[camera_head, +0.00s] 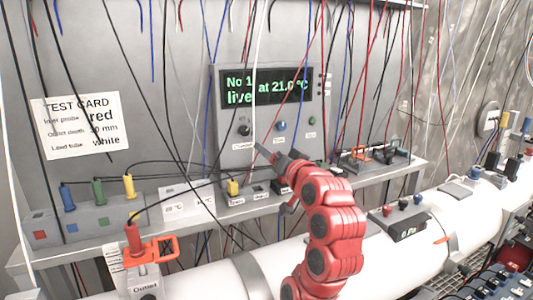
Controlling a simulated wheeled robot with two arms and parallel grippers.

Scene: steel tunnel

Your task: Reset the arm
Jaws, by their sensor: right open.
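My right arm (335,225), red and jointed, rises from the bottom middle and bends to the left at the top. Its dark right gripper (265,153) is in front of the lower part of the grey instrument (232,155), near its knobs. The gripper is open and I see nothing held in it. The fingertips are small here, and a white cable (256,90) hangs right by them; I cannot tell if they touch. My left gripper is not in view.
Many cables hang from above. A shelf (95,237) carries a grey box with blue, green and yellow plugs (98,190). A white pipe (445,210) runs below, with an orange clamp (152,250) and red plug at left and a black block (405,228) at right.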

